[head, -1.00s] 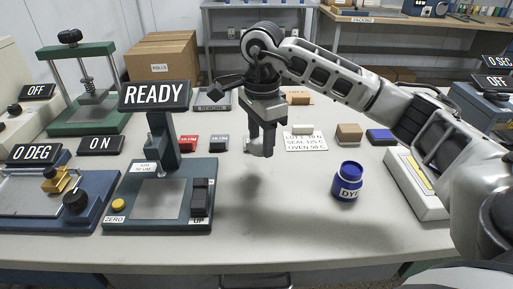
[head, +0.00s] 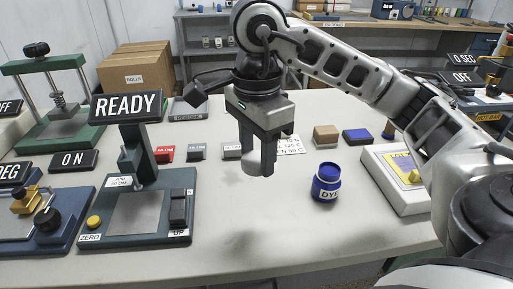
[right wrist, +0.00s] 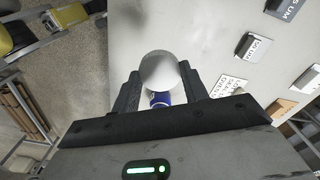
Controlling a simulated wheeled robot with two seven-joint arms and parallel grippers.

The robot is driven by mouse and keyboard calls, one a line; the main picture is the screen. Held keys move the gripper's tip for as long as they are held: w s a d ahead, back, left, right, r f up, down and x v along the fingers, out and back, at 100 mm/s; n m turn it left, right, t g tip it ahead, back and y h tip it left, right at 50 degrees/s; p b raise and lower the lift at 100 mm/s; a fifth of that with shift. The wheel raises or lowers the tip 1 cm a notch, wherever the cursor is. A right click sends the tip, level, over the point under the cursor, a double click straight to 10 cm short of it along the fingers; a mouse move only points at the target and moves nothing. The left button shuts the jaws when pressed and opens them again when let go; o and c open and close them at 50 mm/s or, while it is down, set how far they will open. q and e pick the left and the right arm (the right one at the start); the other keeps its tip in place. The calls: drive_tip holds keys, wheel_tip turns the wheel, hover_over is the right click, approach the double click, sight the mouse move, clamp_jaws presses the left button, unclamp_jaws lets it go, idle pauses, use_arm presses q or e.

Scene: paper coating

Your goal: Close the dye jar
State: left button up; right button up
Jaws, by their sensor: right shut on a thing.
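The dye jar (head: 325,183) is a squat blue jar with a white "DYE" label, upright on the table right of centre in the head view. In the right wrist view the pale piece (right wrist: 161,70) sits between the fingers and partly hides the jar (right wrist: 160,99). I cannot tell whether it is the jar's lid. My left gripper is not in view.
A gauge reading "READY" (head: 126,105) stands on a dark base at left. Small red, grey, tan and blue blocks lie along the back. The table's front middle is clear.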

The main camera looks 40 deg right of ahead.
drive_tip(key=shift+w+a+f+n, duration=0.2)
drive_tip(key=shift+f+n, duration=0.1)
drive_tip(key=shift+n, duration=0.2)
drive_tip(key=w+a+f+n, duration=0.1)
drive_tip(key=a+f+n, duration=0.1)
drive_tip(key=n, duration=0.3)
drive_tip(key=w+a+f+n, duration=0.1)
drive_tip(key=a+f+n, duration=0.1)
drive_tip(key=f+n, duration=0.2)
drive_tip(key=w+a+f+n, duration=0.1)
drive_tip(key=a+f+n, duration=0.1)
drive_tip(key=n, duration=0.5)
drive_tip(key=shift+w+f, duration=0.1)
drive_tip(key=shift+f, duration=0.7)
drive_tip(key=shift+w+a+f+n, duration=0.1)
drive_tip(key=shift+a+f+n, duration=0.1)
drive_tip(key=shift+f+n, duration=0.6)
drive_tip(key=shift+r, duration=0.25)
